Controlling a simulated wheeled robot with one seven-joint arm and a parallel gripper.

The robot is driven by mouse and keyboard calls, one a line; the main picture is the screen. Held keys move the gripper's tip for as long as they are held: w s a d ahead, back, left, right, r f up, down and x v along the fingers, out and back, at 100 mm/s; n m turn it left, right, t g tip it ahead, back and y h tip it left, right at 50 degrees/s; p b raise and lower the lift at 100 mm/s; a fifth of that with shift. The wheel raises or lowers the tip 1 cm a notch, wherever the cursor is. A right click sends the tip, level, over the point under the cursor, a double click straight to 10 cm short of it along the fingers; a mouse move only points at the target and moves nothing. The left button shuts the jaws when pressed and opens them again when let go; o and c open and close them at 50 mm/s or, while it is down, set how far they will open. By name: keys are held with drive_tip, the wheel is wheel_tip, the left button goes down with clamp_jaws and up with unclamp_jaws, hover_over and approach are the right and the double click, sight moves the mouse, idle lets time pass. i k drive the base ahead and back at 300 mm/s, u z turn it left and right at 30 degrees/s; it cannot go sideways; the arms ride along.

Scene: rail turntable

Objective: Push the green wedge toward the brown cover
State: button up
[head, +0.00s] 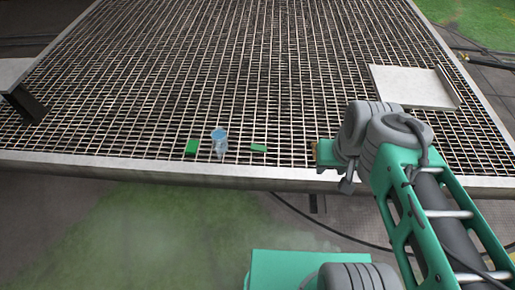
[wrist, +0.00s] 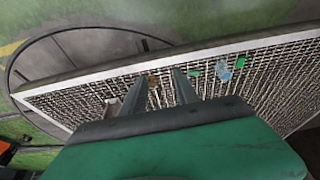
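A small, low green piece (head: 258,148), apparently the green wedge, lies on the metal grating near its front edge. In the wrist view the green wedge (wrist: 193,73) is just outside my right finger. A small brown piece, apparently the brown cover (wrist: 152,80), shows between my fingers near the left fingertip; in the head view only a brown sliver (head: 314,147) shows beside my gripper. My gripper (wrist: 159,73) is open, its fingers apart, and appears empty. In the head view my arm hides most of the fingers. Contact with the cover cannot be told.
A clear blue-topped cup (head: 219,140) stands left of the wedge, with a larger green block (head: 192,146) beyond it. A white tray (head: 410,85) lies at the right of the grating (head: 230,70). The grating's middle is clear.

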sight(254, 147)
drive_tip(key=z, duration=0.15)
drive_tip(key=i, duration=1)
drive_tip(key=u, duration=2.7)
drive_tip(key=i, duration=1)
drive_tip(key=u, duration=0.05)
